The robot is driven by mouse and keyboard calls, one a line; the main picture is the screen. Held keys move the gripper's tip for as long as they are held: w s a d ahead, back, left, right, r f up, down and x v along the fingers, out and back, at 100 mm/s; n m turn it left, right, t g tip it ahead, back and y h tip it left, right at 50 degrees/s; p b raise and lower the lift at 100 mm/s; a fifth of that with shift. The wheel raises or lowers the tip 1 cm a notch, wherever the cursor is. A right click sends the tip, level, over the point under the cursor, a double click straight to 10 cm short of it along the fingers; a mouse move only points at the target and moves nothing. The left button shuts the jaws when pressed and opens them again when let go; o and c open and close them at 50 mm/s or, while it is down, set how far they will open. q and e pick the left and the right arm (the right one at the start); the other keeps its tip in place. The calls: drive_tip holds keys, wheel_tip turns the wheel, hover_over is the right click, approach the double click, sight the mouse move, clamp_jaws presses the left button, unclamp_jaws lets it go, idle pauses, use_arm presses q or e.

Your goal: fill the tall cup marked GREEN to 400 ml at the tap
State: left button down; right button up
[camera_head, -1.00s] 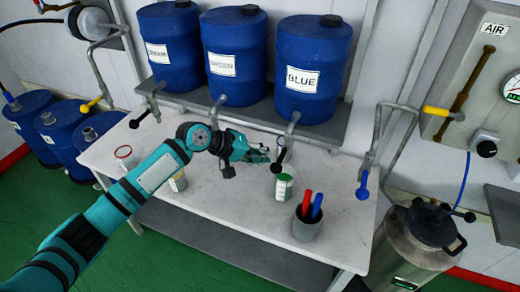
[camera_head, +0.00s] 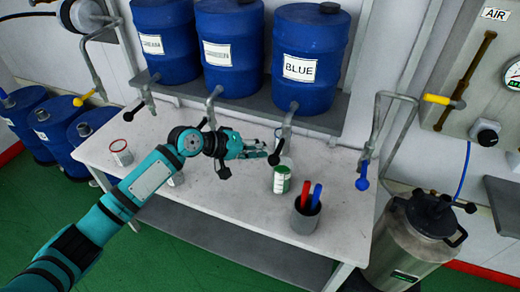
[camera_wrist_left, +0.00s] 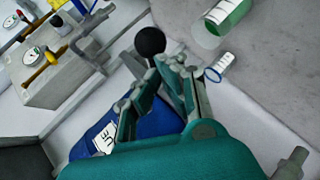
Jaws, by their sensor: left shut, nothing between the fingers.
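A clear cup with green on its side (camera_head: 282,180) stands on the table, just in front of the tap under the drum labelled BLUE. It also shows at the top of the left wrist view (camera_wrist_left: 225,14); its writing and fill level are too small to read. A tap with a blue handle (camera_head: 362,183) hangs at the table's right end, away from the cup. My left gripper (camera_head: 266,149) is shut and empty, beside the black knob (camera_head: 275,157) of the BLUE drum's tap. In the left wrist view the knob (camera_wrist_left: 150,41) is just beyond the fingertips. My right gripper is out of view.
A grey holder (camera_head: 305,218) with red and blue sticks stands right of the cup. Blue drums (camera_head: 312,50) line the shelf.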

use_arm(q)
drive_tip(key=f+m+t+h+b, duration=0.1)
drive_tip(key=b, duration=0.4)
drive_tip(key=f+t+h+b, duration=0.1)
drive_tip(key=f+b, duration=0.1)
drive_tip(key=b, duration=0.3)
drive_tip(key=shift+s+f+m+t, duration=0.2)
drive_tip(key=shift+m+t, duration=0.2)
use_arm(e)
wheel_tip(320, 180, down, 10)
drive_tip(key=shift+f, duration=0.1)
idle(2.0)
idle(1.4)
